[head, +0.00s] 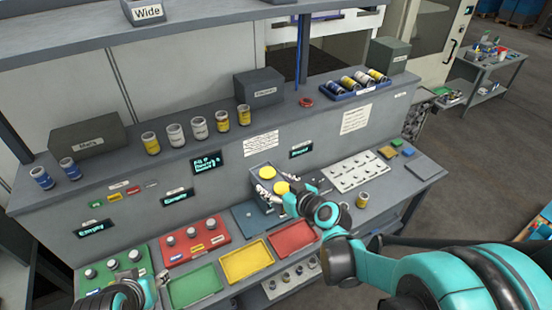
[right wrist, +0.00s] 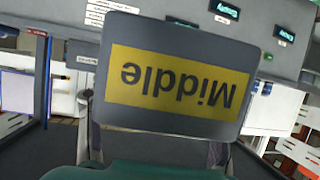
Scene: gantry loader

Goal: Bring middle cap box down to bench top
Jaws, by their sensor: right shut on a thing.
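The middle cap box (right wrist: 115,60) fills the middle of the right wrist view, grey with a yellow label reading "Middle" upside down. In the head view, the open box (head: 256,171) holds yellow caps and sits in front of the riser face, above the back of the bench top (head: 222,247). My right gripper (head: 293,200) is shut on this box, its fingers partly hidden. I cannot tell whether the box bottom touches the bench. My left gripper (head: 148,287) is low at the left, by the green button tray; its jaw opening is unclear.
Green (head: 195,287), yellow (head: 246,261) and red (head: 291,238) trays lie along the bench front. A dark blue plate (head: 250,216) and a white slotted board (head: 357,171) lie nearby. Several cans line the upper ledge.

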